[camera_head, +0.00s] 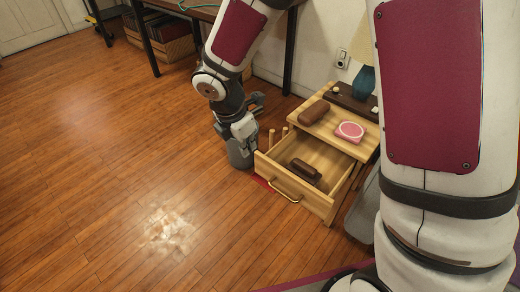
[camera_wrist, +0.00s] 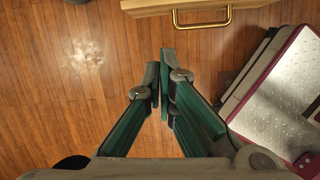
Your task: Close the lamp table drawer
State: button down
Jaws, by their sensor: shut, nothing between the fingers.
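The lamp table (camera_head: 330,122) is light wood and stands against the wall. Its drawer (camera_head: 318,153) is pulled well out, with a brass bar handle (camera_head: 284,192) on the front and a dark brown object (camera_head: 305,171) inside. In the wrist view, the drawer front (camera_wrist: 150,7) and its handle (camera_wrist: 202,23) show at the top edge. My gripper (camera_wrist: 163,75) is shut and empty, apart from the drawer, with bare floor behind its fingers. In the head view, my wrist is left of the drawer, and the fingertips are hard to make out.
On the tabletop are a brown case (camera_head: 314,112), a pink round item (camera_head: 350,131), a dark tray (camera_head: 350,102) and a teal lamp (camera_head: 366,80). A desk (camera_head: 190,10) with baskets below stands behind. The wood floor (camera_head: 110,170) at left is clear.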

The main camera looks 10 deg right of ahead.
aim_at(262, 161)
jog(key=shift+n, duration=0.6)
jog(key=shift+w+d+r+b+x, duration=0.1)
jog(key=shift+w+d+b+x, duration=0.15)
jog(key=shift+b+x, duration=1.5)
jog(key=shift+w+d+r+b+x, duration=0.1)
jog(key=shift+w+d+b+x, duration=0.3)
jog(key=shift+x, duration=2.45)
jog(key=shift+w+d+r+b+x, duration=0.15)
jog(key=shift+b+x, duration=1.1)
jog(key=shift+x, duration=1.1)
jog(key=shift+w+d+p, duration=0.3)
jog(key=shift+d+p, duration=0.1)
jog(key=w+d+p, duration=0.8)
jog(key=w+d, duration=0.1)
jog(key=d, duration=0.3)
jog(key=shift+p, duration=0.3)
